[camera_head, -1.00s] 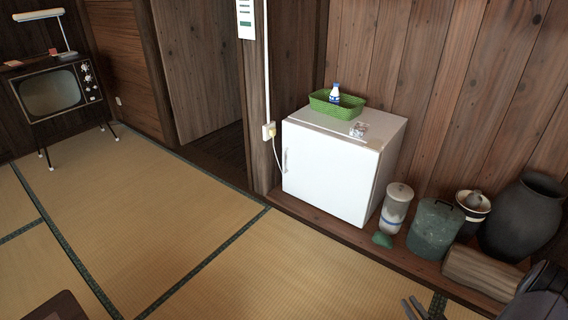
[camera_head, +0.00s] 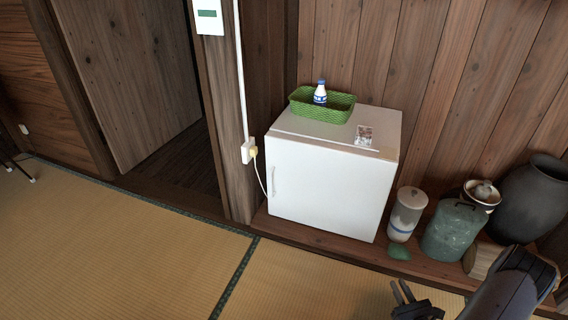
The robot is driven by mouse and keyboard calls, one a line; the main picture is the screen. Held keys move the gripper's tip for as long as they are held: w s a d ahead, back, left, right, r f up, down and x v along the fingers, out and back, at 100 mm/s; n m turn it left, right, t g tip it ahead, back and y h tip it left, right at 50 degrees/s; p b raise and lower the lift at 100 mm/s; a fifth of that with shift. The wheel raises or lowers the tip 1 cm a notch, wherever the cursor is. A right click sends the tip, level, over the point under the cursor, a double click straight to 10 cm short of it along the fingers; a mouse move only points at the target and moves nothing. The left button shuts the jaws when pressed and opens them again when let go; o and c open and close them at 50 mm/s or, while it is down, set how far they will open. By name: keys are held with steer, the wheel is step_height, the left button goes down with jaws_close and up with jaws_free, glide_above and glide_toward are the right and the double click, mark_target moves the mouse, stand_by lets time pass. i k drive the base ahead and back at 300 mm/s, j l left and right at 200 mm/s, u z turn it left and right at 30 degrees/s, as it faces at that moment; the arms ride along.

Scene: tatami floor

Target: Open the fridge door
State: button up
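A small white fridge (camera_head: 325,192) stands against the wooden wall in the middle of the view. Its door is shut and faces me. A slim vertical handle (camera_head: 274,181) is on the left edge of the door. My gripper (camera_head: 403,292) is at the bottom right, low in front of the jars and well to the right of the handle. Its two dark fingers stand apart with nothing between them, and it touches nothing that I can see.
A green basket (camera_head: 322,104) with a small white and blue bottle (camera_head: 320,92) sits on the fridge, beside a small card (camera_head: 364,135). A white canister (camera_head: 405,214), a green pot (camera_head: 454,229) and a dark jar (camera_head: 530,200) stand to the right. The tatami (camera_head: 120,250) in front is clear.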

mark_target(339, 189)
steer(key=i+j+z, duration=0.1)
steer(key=j, duration=0.25)
steer(key=i+j, duration=0.25)
steer(key=j, duration=0.15)
steer(key=i+j+z, duration=0.15)
steer(key=j, duration=0.25)
steer(key=i+j+z, duration=0.1)
steer(key=j, duration=0.3)
steer(key=i+j+z, duration=0.1)
steer(key=j, duration=0.3)
steer(key=i+j, duration=0.25)
steer(key=j, duration=0.2)
steer(key=i+j+z, duration=0.15)
steer(key=j, duration=0.3)
steer(key=j+z, duration=0.1)
steer(key=j, duration=0.3)
steer(key=i, duration=0.05)
